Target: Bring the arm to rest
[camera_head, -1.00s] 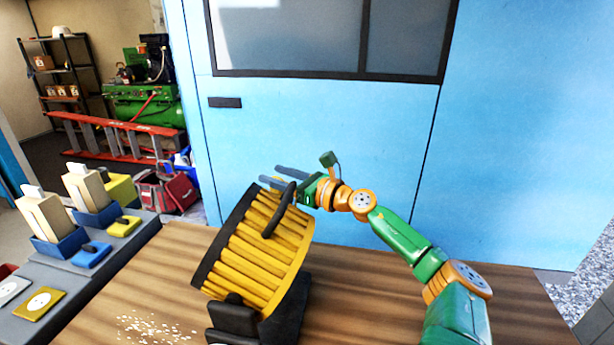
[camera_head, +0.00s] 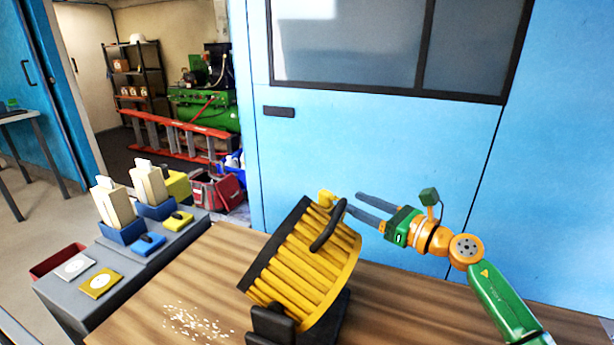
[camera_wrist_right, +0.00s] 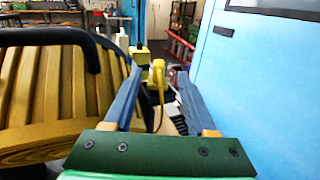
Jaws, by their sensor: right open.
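My right gripper (camera_head: 355,203) is open, just right of the top of a yellow slatted drum (camera_head: 305,260) with a black handle (camera_head: 328,225). Its two grey fingers point left. A small yellow piece (camera_head: 328,198) stands at the drum's top, left of the fingertips. In the right wrist view, nothing is clamped in the gripper (camera_wrist_right: 155,70). A yellow piece (camera_wrist_right: 157,75) shows between the fingers, apparently beyond them. The drum (camera_wrist_right: 45,90) lies close to the left finger there. My left gripper is not in view.
The drum sits on a black stand (camera_head: 272,325) on a wooden table (camera_head: 190,280) with pale scattered bits (camera_head: 195,322). A grey bench (camera_head: 75,295) at left holds blue holders (camera_head: 122,230) and blocks. A blue wall (camera_head: 380,140) stands behind the table. Free space lies right of the drum.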

